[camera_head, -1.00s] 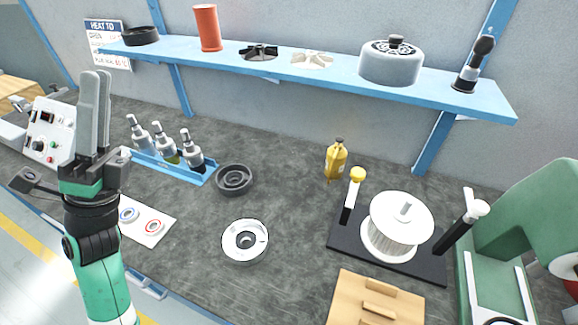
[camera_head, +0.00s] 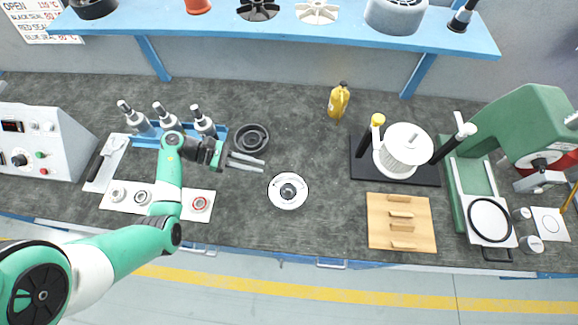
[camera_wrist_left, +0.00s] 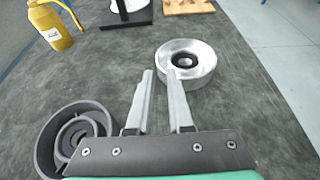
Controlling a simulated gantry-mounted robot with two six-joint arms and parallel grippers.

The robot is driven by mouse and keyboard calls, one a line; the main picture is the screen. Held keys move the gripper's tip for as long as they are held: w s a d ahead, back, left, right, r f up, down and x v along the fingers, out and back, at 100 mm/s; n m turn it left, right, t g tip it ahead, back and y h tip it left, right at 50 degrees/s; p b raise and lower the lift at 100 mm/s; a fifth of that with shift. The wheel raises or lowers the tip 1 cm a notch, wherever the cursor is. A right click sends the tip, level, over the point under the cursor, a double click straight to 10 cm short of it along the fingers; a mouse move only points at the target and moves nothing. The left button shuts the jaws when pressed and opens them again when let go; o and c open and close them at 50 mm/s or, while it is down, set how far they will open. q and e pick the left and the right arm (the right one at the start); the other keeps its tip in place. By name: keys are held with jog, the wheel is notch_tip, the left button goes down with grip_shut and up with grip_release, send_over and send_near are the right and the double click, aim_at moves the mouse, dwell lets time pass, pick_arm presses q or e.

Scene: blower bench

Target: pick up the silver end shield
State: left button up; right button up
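The silver end shield (camera_head: 288,190) is a round, shiny disc with a dark centre bore, lying flat on the dark bench. It also shows in the left wrist view (camera_wrist_left: 201,72), beyond the fingertips. My left gripper (camera_head: 264,165) hangs over the bench just left of the end shield, its fingers pointing at it. In the left wrist view the fingers (camera_wrist_left: 161,78) are apart with nothing between them. A dark grey end shield (camera_head: 250,139) lies just behind the left gripper; in the left wrist view it is at the lower left (camera_wrist_left: 75,135). My right gripper is not in view.
A yellow bottle (camera_head: 339,101) stands toward the back. A black stand with a white wound part (camera_head: 403,150) and a wooden block (camera_head: 399,222) are to the right. A blue tray of bottles (camera_head: 147,142) and a white bearing mat (camera_head: 120,196) are left. Bench around the end shield is clear.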

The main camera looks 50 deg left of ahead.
aim_at(288, 193)
pick_arm(q)
jog(key=x, duration=0.4)
jog(key=shift+w+d+f, duration=0.1)
jog(key=x, duration=0.2)
jog(key=b+x, duration=0.1)
jog(key=x, duration=0.2)
jog(key=shift+f+b, duration=0.3)
jog(key=shift+a, duration=0.25)
grip_shut()
dwell(0.6)
